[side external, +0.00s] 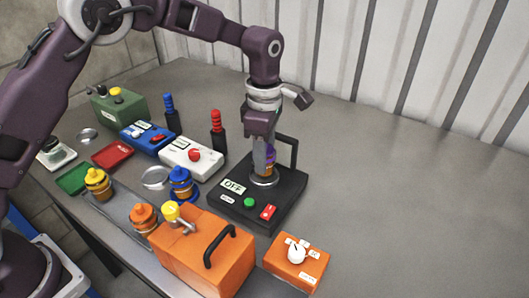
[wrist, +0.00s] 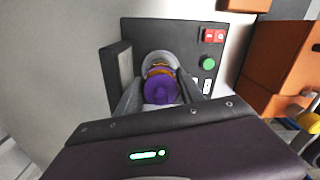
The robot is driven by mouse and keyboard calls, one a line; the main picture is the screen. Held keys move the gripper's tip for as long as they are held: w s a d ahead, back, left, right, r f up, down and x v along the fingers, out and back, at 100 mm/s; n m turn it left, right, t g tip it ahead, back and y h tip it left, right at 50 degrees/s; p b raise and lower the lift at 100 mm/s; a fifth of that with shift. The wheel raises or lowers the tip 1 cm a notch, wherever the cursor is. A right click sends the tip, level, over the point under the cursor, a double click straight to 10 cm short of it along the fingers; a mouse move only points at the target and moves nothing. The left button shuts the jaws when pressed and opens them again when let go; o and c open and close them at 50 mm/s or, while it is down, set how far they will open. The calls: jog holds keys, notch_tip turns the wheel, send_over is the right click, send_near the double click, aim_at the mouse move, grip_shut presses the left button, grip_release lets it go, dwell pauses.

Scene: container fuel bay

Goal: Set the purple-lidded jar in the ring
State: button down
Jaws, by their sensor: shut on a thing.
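The purple-lidded jar (side external: 270,157) is upright between the fingers of my gripper (side external: 265,165). Its purple lid (wrist: 161,88) and an amber band show in the wrist view. My gripper (wrist: 160,97) is shut on the jar from above. A grey metal ring (side external: 264,181) lies on top of the black box (side external: 238,208) with a handle. The jar's lower end is at this ring, and the ring's edge (wrist: 159,57) shows behind the jar in the wrist view. I cannot tell whether the jar's base rests fully inside it.
The black box carries a green button (side external: 249,202) and a red switch (side external: 268,212). A large orange box (side external: 190,258) and a small orange knob box (side external: 297,262) stand in front. Blue-, yellow- and orange-lidded jars (side external: 180,184) stand left. The table at right is clear.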

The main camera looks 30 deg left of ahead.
jog(key=shift+f, duration=0.15)
jog(key=shift+f, duration=0.35)
jog(key=shift+f, duration=0.25)
dwell(0.5)
jog(key=c, duration=0.7)
grip_release()
jog(key=shift+o, duration=1)
jog(key=shift+w+r, duration=0.1)
